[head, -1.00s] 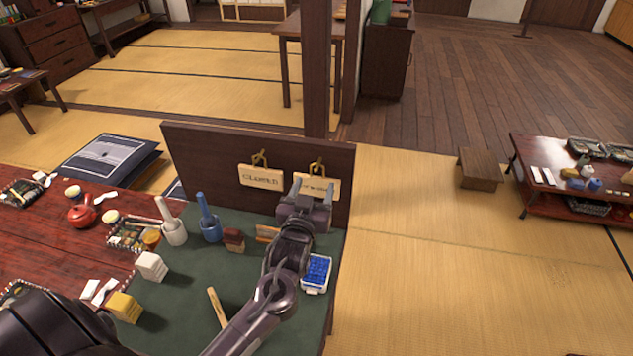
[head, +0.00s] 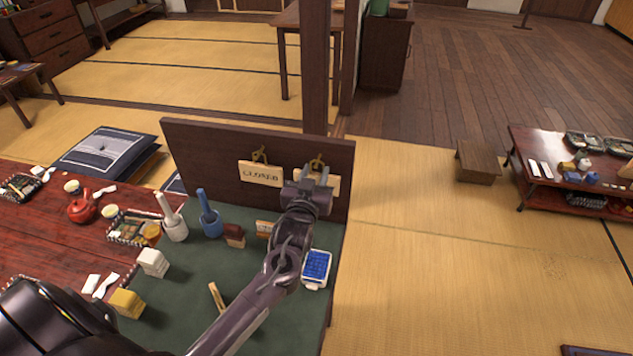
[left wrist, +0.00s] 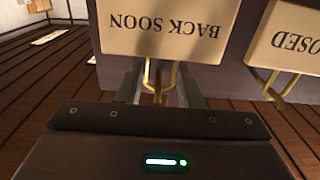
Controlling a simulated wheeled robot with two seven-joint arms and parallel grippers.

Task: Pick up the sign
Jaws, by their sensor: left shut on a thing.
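A pale wooden sign lettered BACK SOON (left wrist: 165,30) fills the top of the left wrist view, upside down there. In the head view its right part (head: 333,184) shows beside my left gripper (head: 311,178), which covers the rest. My left gripper (left wrist: 162,88) is shut at the sign's hanging edge, with the brass hook (left wrist: 158,80) between its fingers. The exact contact is partly hidden. A second sign lettered CLOSED (head: 261,174) hangs to its left from its own hook. My right gripper is not in view.
Both signs are at a dark upright board (head: 225,160) behind a green mat (head: 190,285). On the mat stand a blue mallet-like tool (head: 210,220), a pale one (head: 172,222), small blocks and a blue-filled box (head: 316,268).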

